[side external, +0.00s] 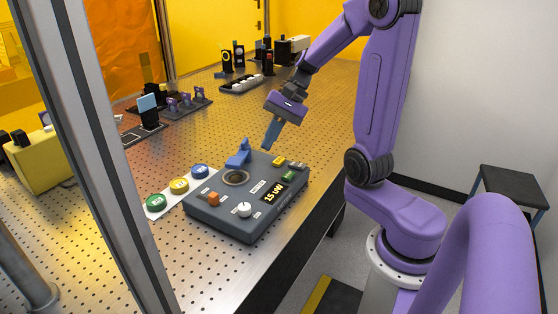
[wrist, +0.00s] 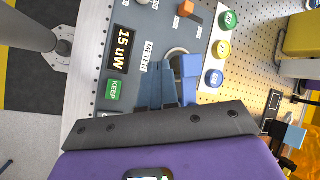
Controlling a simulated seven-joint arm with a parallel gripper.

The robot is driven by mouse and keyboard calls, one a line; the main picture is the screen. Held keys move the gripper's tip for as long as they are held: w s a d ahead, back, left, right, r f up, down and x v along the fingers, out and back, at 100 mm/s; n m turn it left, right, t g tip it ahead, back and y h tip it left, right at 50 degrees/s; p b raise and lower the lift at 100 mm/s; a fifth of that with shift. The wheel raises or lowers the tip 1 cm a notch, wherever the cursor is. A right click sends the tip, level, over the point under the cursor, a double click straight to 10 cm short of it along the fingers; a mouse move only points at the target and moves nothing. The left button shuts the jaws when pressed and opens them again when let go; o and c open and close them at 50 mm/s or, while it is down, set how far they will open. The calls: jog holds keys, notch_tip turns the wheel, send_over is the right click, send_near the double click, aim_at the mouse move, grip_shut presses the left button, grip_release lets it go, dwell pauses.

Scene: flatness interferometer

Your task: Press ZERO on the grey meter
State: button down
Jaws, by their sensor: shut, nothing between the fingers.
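The grey meter (side external: 222,222) lies on the perforated table, its display (side external: 273,192) reading 15 uW. In the side view, a green button (side external: 289,176) and a yellow button (side external: 280,160) sit along its far right part; their lettering is too small to read. In the wrist view, the green button (wrist: 116,89) reads KEEP beside the display (wrist: 121,48). No button marked ZERO is legible. My gripper (side external: 267,147) is shut and empty, its blue fingers pointing down above the meter's far edge, apparently clear of it. Its fingers (wrist: 160,80) also show in the wrist view.
A blue part (side external: 238,155) stands at the meter's back edge by a round ring (side external: 236,178). The meter also carries a white knob (side external: 244,209) and an orange switch (side external: 212,199). Green (side external: 156,203), yellow (side external: 179,185) and blue (side external: 200,170) round buttons lie left. Optics stand farther back.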

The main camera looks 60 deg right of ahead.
aim_at(283, 160)
jog(key=w+d+r+m+t, duration=0.1)
jog(key=d+r+m+t, duration=0.1)
jog(key=d+m+t, duration=0.2)
jog(key=shift+w+d+m+h, duration=0.15)
jog(key=shift+d+m+h, duration=0.15)
jog(key=shift+d+m, duration=1.55)
jog(key=shift+d+n, duration=0.35)
jog(key=shift+n, duration=0.1)
jog(key=shift+f, duration=4.4)
jog(key=shift+f, duration=0.15)
jog(key=shift+f, duration=0.3)
jog(key=shift+f+t, duration=0.3)
jog(key=shift+f, duration=0.15)
jog(key=shift+r, duration=0.9)
